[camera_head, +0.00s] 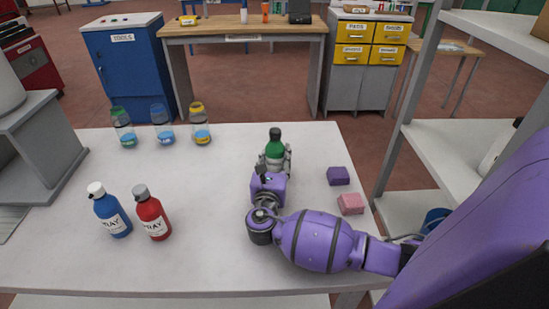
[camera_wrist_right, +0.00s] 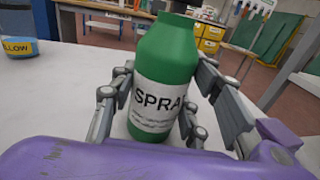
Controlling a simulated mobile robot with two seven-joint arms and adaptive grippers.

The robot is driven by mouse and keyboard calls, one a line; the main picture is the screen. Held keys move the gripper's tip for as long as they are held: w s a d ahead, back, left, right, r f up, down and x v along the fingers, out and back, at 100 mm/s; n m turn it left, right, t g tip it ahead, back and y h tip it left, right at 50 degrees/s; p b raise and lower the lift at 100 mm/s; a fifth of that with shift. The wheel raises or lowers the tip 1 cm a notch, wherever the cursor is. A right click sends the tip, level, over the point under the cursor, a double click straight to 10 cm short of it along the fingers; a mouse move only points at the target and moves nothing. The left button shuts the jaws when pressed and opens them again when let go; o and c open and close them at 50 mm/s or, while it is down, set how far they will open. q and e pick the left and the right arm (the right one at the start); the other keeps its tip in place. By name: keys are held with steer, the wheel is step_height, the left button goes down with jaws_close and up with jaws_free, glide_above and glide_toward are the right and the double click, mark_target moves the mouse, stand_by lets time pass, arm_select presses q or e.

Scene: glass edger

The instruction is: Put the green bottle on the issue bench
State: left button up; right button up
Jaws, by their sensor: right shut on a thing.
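The green bottle (camera_head: 275,141) has a dark cap and a white label reading SPRAY. It stands upright near the far edge of the white table, right of the middle. My right gripper (camera_head: 275,160) has its fingers on both sides of the bottle and is shut on it. In the right wrist view the green bottle (camera_wrist_right: 168,60) is upright between the fingers of the gripper (camera_wrist_right: 163,98). I cannot tell whether its base touches the table. A wooden bench (camera_head: 245,30) with a small unreadable label stands beyond the table, across a gap of floor. My left gripper is not in view.
A blue bottle (camera_head: 110,212) and a red bottle (camera_head: 152,215) stand at front left of the white table (camera_head: 210,255). Three jars (camera_head: 162,126) stand at its far left. Purple (camera_head: 338,176) and pink (camera_head: 350,204) blocks lie right. A grey shelf rack (camera_head: 410,130) borders the right.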

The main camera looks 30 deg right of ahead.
mark_target(273, 160)
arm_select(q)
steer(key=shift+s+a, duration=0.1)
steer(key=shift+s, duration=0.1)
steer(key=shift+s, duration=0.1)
arm_select(e)
steer(key=o, duration=1.5)
